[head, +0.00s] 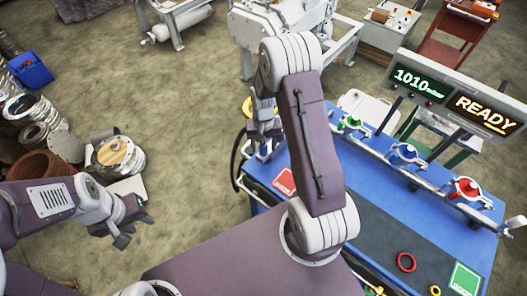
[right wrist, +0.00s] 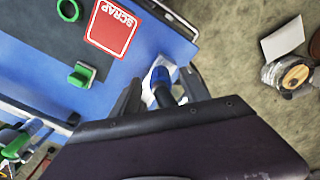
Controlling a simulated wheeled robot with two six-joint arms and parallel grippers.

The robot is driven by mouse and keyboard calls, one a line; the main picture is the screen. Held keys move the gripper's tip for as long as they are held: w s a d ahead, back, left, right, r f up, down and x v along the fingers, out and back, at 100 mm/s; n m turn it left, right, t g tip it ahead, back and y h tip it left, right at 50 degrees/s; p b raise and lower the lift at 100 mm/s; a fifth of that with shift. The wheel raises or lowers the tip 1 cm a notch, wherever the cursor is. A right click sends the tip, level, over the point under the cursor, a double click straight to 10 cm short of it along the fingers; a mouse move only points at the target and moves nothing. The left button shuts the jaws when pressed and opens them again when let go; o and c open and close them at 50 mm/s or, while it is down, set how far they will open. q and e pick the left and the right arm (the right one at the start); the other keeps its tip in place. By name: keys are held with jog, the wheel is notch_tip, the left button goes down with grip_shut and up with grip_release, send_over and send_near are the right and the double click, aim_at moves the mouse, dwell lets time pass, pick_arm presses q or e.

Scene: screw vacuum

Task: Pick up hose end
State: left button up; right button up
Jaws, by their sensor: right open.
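The hose end looks to be the dark piece with a blue collar (right wrist: 161,76) in the right wrist view. It lies between the two dark fingers of my right gripper (right wrist: 160,92), at the edge of the blue table. The fingers stand apart, with a visible gap on the collar's sides. I cannot tell whether either finger touches it. In the head view my right gripper (head: 264,128) points down at the table's left end, and the hose end is hidden there. A black hose (head: 237,165) loops off that side. My left gripper (head: 133,222) hangs empty over the floor, fingers apart.
The blue table (head: 262,178) carries a red SCRAP label (right wrist: 111,27), a green block (right wrist: 82,75), a green ring (right wrist: 68,10) and a red ring (head: 405,262). A pipe with coloured valves (head: 403,152) runs along its back. Stacked flanges (head: 118,155) stand on the left floor.

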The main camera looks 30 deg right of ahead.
jog(key=shift+f, duration=0.65)
jog(key=shift+w+d+f, duration=0.1)
jog(key=shift+w+f, duration=0.1)
jog(key=shift+f, duration=0.15)
jog(key=shift+r, duration=0.1)
grip_shut()
